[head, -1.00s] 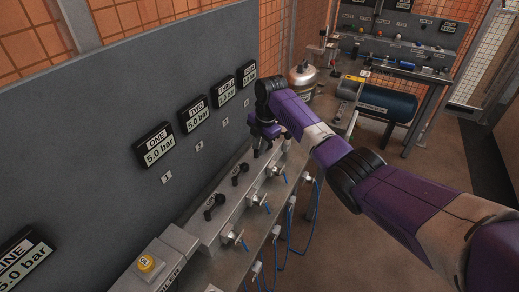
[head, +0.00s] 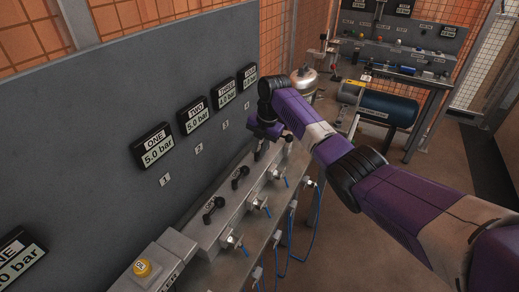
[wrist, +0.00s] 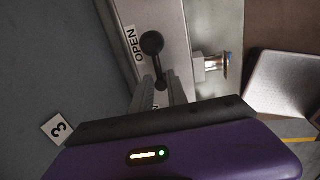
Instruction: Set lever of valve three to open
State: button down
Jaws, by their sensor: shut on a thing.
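In the head view my gripper (head: 260,150) is at the far part of the valve row, and my wrist partly hides the lever.
Two other black levers, one (head: 213,207) and two (head: 240,174), stand nearer on the grey manifold. A yellow button (head: 142,268) is at the near end. Pressure gauges (head: 195,115) line the wall panel. Fittings with blue hoses (head: 258,203) stick out on the right.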

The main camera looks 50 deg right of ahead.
jog(key=c, duration=1.5)
grip_release()
jog(key=shift+s+a, duration=0.1)
jog(key=shift+a, duration=0.05)
jog(key=shift+r, duration=0.5)
notch_tip(320, 180, up, 7)
jog(key=s, duration=0.1)
jog(key=shift+s+d+f+b, duration=0.2)
jog(key=shift+d+b, duration=0.05)
jog(key=shift+b, duration=0.15)
